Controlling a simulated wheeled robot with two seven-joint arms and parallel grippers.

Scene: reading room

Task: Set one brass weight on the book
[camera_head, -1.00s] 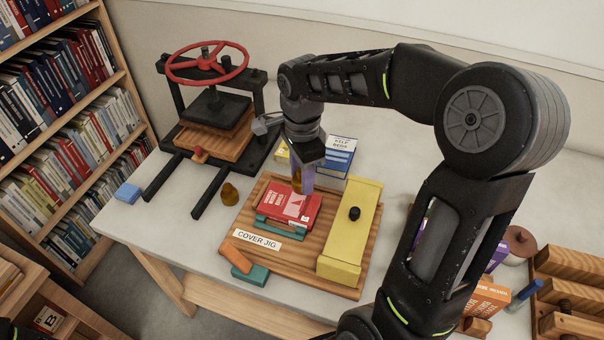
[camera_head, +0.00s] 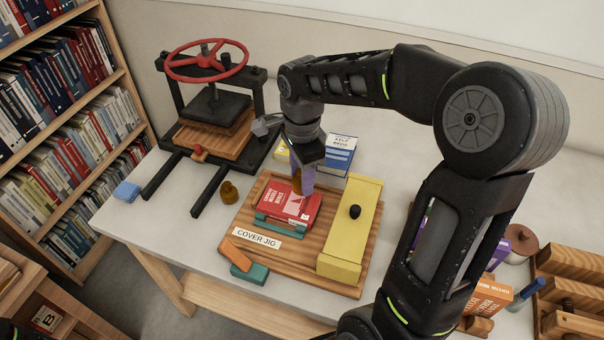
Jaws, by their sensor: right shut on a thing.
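The red book (camera_head: 287,208) lies on the wooden cover jig (camera_head: 247,222), among teal and yellow blocks. My right gripper (camera_head: 302,185) reaches down over the book's far edge. It is shut on a brass weight (camera_head: 296,183), which is partly hidden by the fingers. The weight is at or just above the book; I cannot tell if it touches the cover. A second brass weight (camera_head: 229,193) stands upright on the table, left of the jig. My left gripper is not in view.
A book press with a red wheel (camera_head: 207,61) stands at the back left. A yellow bar (camera_head: 349,232) with a black knob lies along the jig's right side. Blue-and-white boxes (camera_head: 340,152) stand behind the gripper. Orange and teal blocks (camera_head: 250,272) lie at the jig's front left.

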